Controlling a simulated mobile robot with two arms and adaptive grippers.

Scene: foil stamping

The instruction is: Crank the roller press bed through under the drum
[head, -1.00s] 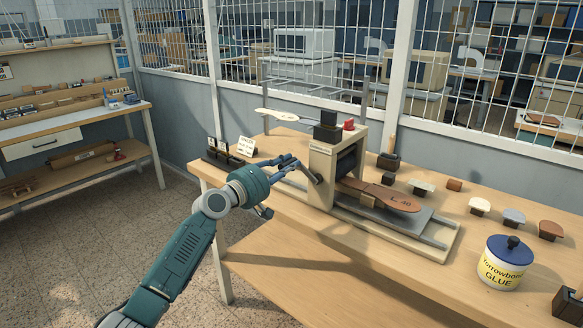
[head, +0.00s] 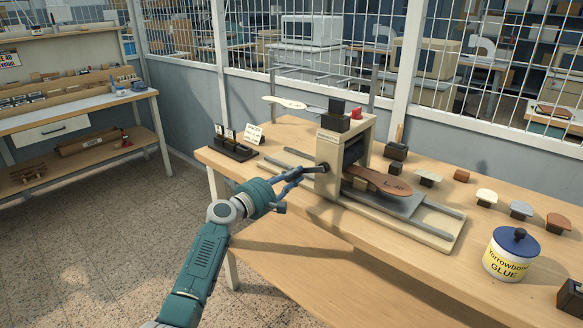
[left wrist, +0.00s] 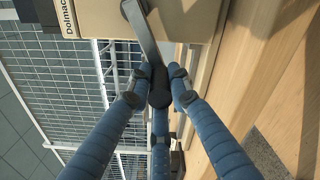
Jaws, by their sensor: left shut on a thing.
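The roller press (head: 331,150) stands on the bench, a cream frame with a dark drum (head: 353,152). Its grey bed (head: 405,204) sticks out to the right of the drum on rails. My right gripper is out of view.
A blue-lidded glue tub (head: 511,254) and several small stamps stand to the right of the press. A dark rack (head: 232,148) and a small card (head: 254,134) stand at the left end. A wire-mesh partition rises behind. Bare benchtop lies in front of the press.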

